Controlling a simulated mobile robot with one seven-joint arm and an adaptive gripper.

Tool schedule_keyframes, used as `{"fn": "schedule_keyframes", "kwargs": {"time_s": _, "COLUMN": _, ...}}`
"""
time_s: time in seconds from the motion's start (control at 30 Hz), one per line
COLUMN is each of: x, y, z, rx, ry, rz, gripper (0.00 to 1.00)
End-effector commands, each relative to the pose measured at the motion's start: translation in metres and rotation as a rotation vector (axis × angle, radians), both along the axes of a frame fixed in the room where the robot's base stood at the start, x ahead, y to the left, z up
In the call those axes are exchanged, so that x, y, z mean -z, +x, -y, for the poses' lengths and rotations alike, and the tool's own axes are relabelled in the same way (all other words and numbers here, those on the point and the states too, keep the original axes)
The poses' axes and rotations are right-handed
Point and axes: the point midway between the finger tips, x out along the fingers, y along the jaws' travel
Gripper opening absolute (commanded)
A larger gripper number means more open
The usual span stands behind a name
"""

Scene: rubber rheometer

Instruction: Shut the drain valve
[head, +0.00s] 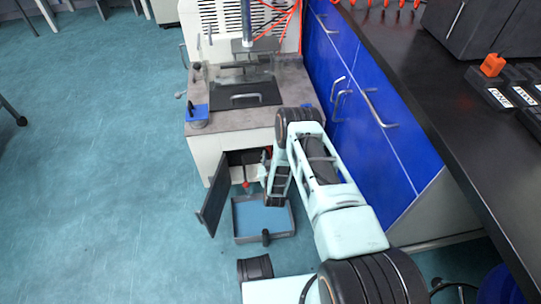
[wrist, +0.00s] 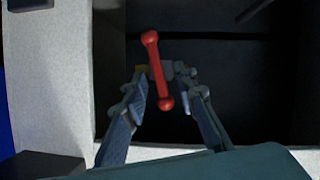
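The drain valve's red handle (wrist: 157,72) stands near the middle of the wrist view, a short bar with rounded knobs at both ends, slightly tilted from upright. My gripper (wrist: 160,71) is open, with one finger on each side of the handle. Gaps seem to show on both sides, but I cannot tell whether either fingertip touches it. In the head view my gripper (head: 267,157) is at the open compartment low in the machine's front, and my wrist partly hides that opening. Small red parts show there, but the handle is hard to make out.
A dark door (head: 214,195) stands open left of the compartment. A grey-rimmed tray (head: 265,238) with a blue inside lies on the floor below it. Blue cabinets (head: 345,110) and a black counter (head: 440,110) run along the right.

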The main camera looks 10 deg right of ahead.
Motion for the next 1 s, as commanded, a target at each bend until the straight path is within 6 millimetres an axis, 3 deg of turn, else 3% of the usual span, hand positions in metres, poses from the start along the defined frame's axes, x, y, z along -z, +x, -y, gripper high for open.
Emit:
{"fn": "schedule_keyframes", "kwargs": {"time_s": 0.2, "x": 0.007, "y": 0.016, "z": 0.001, "rx": 0.000, "ry": 0.000, "rz": 0.000, "gripper": 0.26}}
{"fn": "schedule_keyframes", "kwargs": {"time_s": 0.47, "x": 0.007, "y": 0.017, "z": 0.001, "rx": -0.001, "ry": -0.001, "rz": -0.001, "gripper": 0.26}}
{"fn": "schedule_keyframes", "kwargs": {"time_s": 0.73, "x": 0.007, "y": 0.017, "z": 0.001, "rx": 0.000, "ry": -0.001, "rz": -0.001, "gripper": 0.00}}
{"fn": "schedule_keyframes", "kwargs": {"time_s": 1.0, "x": 0.007, "y": 0.017, "z": 0.002, "rx": -0.001, "ry": 0.020, "rz": -0.001, "gripper": 0.00}}
